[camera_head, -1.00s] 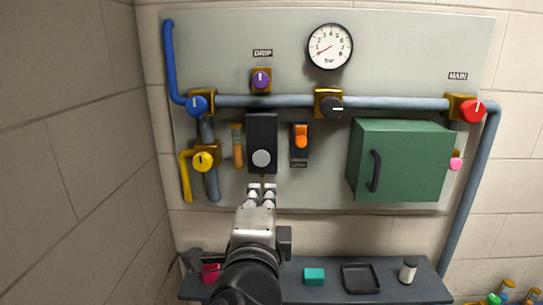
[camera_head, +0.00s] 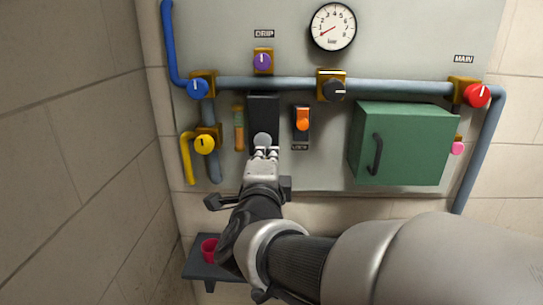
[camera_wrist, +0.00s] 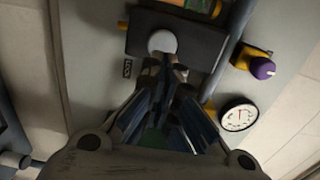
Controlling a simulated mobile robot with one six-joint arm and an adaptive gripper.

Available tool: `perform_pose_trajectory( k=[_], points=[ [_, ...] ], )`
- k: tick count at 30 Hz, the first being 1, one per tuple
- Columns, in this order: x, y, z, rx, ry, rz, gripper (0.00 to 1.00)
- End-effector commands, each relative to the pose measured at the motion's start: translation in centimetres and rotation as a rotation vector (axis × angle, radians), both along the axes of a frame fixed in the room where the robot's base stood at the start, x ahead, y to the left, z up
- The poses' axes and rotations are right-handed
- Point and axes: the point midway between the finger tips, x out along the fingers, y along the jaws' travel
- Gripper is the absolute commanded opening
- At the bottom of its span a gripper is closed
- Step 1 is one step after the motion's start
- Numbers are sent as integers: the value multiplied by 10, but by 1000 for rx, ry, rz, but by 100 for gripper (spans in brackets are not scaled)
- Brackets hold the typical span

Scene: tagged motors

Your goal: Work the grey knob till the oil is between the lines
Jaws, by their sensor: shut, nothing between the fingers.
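The grey knob (camera_head: 263,139) is a round light-grey cap low on the front of a black box (camera_head: 263,112). It also shows in the wrist view (camera_wrist: 162,41). Left of the box is a slim upright sight glass (camera_head: 239,130) with amber and greenish parts; its top or side edge shows in the wrist view (camera_wrist: 197,6). The oil level and lines are too small to read. My gripper (camera_head: 266,153) is shut and empty, its fingertips at the knob's lower edge. I cannot tell whether they touch it.
An orange switch (camera_head: 302,120) sits close right of the black box. A yellow knob (camera_head: 204,143) is to the left, a purple knob (camera_head: 263,61) above. A green cabinet (camera_head: 400,143) juts out at right. A shelf (camera_head: 204,268) is below.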

Motion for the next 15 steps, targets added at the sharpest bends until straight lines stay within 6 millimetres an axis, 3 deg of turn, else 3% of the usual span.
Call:
perform_pose_trajectory(
  k=[6, 15],
  points=[
    [33, -1, 0, 0, 1, -1, 0],
    [44, -2, 0, 2, -1, 0, 0]
  ],
)
